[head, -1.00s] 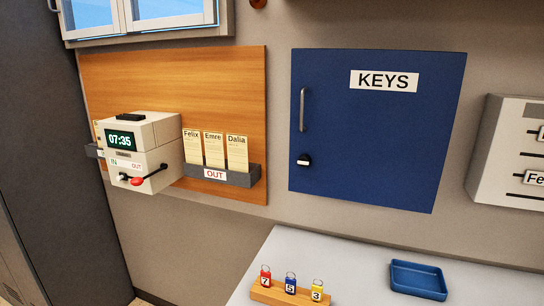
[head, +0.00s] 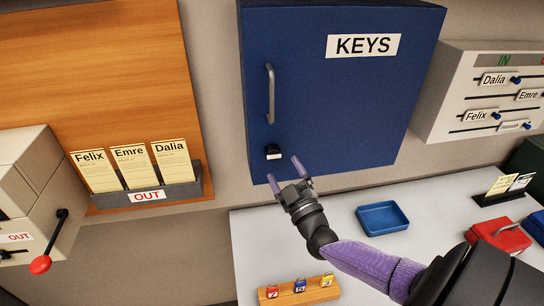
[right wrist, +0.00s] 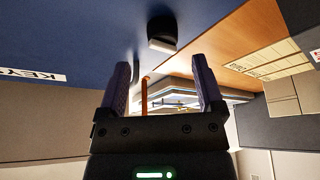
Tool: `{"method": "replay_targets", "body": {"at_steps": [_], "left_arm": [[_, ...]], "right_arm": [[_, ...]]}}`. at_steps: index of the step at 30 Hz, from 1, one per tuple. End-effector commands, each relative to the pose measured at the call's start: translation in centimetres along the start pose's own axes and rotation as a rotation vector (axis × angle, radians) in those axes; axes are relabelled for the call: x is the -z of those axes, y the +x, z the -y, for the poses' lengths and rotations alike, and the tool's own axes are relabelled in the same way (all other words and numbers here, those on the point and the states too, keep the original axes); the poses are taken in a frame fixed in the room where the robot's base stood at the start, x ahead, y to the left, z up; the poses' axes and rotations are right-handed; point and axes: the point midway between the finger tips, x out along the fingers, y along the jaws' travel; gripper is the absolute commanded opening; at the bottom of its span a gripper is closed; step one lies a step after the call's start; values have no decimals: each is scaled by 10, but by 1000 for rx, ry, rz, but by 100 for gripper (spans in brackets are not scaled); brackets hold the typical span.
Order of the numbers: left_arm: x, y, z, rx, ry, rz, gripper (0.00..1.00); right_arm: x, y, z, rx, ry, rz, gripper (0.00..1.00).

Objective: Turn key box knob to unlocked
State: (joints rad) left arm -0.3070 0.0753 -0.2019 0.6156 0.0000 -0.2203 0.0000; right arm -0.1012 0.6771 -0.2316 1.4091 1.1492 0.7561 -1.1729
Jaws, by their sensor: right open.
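The blue key box (head: 335,95) with its KEYS label hangs on the wall, its door shut. Its small black knob with a white face (head: 273,152) sits low on the left of the door, below the grey handle (head: 270,92). My right gripper (head: 287,172) is open and empty, just below and right of the knob in the head view, not visibly touching it. In the right wrist view the knob (right wrist: 161,34) shows beyond the open fingers (right wrist: 160,85), with a gap between. My left gripper is not in view.
A grey table (head: 340,262) below holds a blue tray (head: 383,217), a wooden key rack (head: 300,292) with three tagged keys and a red box (head: 498,238). A time clock (head: 40,195) and card rack (head: 150,193) are left; a slider board (head: 490,95) is right.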

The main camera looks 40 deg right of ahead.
Motion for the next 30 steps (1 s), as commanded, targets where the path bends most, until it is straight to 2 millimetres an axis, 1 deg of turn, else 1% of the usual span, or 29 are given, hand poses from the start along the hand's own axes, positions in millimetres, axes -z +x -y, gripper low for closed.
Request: {"method": "replay_targets", "body": {"at_steps": [1, 3, 6, 10, 16, 17, 18, 20, 21, 23, 24, 26, 27, 28, 29, 30], "left_arm": [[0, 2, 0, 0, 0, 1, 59], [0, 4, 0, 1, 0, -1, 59], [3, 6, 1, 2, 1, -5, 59], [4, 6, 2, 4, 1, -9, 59], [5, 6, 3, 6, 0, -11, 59], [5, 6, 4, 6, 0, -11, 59], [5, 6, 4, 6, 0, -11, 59], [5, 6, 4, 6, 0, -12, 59], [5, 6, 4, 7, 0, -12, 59], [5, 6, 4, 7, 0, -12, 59], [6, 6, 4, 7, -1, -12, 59], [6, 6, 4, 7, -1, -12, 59], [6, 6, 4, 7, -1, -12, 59], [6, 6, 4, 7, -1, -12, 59], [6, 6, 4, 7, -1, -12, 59], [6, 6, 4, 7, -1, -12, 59]], "right_arm": [[0, 10, 1, -1, -1, -3, 86], [0, 23, 0, -1, -1, -2, 86], [-1, 34, 1, 0, -1, -1, 86], [0, 41, 1, 2, 0, 0, 86], [0, 41, 1, 3, 0, 1, 86], [0, 41, 1, 3, 0, 1, 81], [0, 41, 1, 3, 0, 1, 73], [0, 41, 1, 3, 0, 1, 60], [0, 41, 1, 3, 1, 1, 52], [0, 41, 1, 3, 0, 1, 39], [0, 41, 1, 3, 0, 1, 31], [0, 40, 1, 3, 0, 1, 18], [0, 40, 1, 3, 0, 1, 9], [0, 40, 1, 2, 0, 1, 3], [0, 40, 1, 3, 0, 1, 0], [0, 40, 1, 3, 0, 1, 0]]}}
